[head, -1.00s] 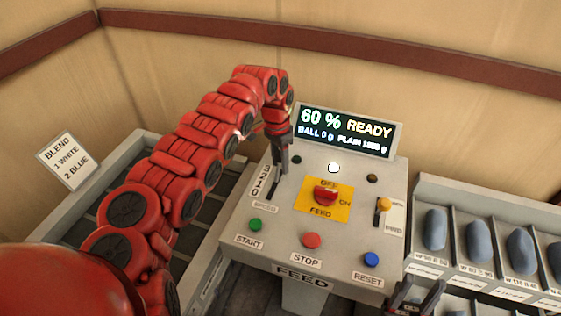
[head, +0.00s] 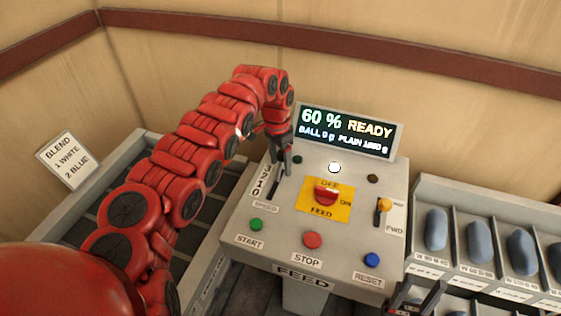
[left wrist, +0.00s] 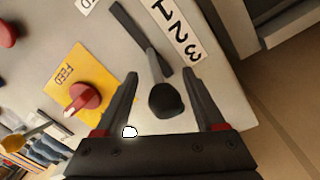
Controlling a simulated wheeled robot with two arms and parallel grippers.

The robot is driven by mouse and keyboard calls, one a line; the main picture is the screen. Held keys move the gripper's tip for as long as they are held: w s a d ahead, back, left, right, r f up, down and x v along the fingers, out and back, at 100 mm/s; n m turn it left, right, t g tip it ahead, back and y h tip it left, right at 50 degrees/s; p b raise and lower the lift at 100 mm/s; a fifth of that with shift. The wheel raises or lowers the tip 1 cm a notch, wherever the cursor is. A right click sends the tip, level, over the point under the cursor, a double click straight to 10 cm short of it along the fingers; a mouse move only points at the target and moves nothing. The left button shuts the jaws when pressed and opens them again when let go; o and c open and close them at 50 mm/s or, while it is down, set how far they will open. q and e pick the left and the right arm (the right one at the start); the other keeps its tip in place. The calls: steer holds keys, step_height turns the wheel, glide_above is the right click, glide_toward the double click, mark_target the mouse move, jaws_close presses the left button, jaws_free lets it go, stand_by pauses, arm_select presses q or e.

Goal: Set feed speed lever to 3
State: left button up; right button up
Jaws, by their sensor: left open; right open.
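The feed speed lever has a black knob (left wrist: 167,100) on a grey stem, seen in the left wrist view. Its dark slot (left wrist: 130,30) runs beside a white scale (left wrist: 178,30) with the figures 1, 2 and 3 visible there. My left gripper (left wrist: 160,74) is open, with one finger on each side of the knob; I cannot tell whether either touches it. The lever's exact setting is unclear. My right gripper (head: 415,300) is open at the bottom edge.
The panel (head: 230,228) also has a red FEED switch (head: 326,194), START (head: 256,224), STOP (head: 312,240) and RESET (head: 372,260) buttons, and an orange-tipped lever (head: 384,205). The display (head: 348,132) reads 60 % READY. Bins (head: 450,265) stand right.

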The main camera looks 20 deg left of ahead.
arm_select(q)
steer(key=r, duration=0.5)
steer(key=r+p, duration=0.1)
steer(key=r, duration=0.2)
steer(key=shift+w+a+r, duration=0.2)
steer(key=shift+w+a, duration=0.05)
steer(key=shift+w, duration=0.05)
step_height(320, 180, up, 9)
steer(key=p, duration=0.4)
steer(key=shift+w+a+p, duration=0.2)
steer(key=shift+a+p, duration=0.15)
steer(key=shift+a, duration=0.05)
steer(key=shift+f, duration=0.1)
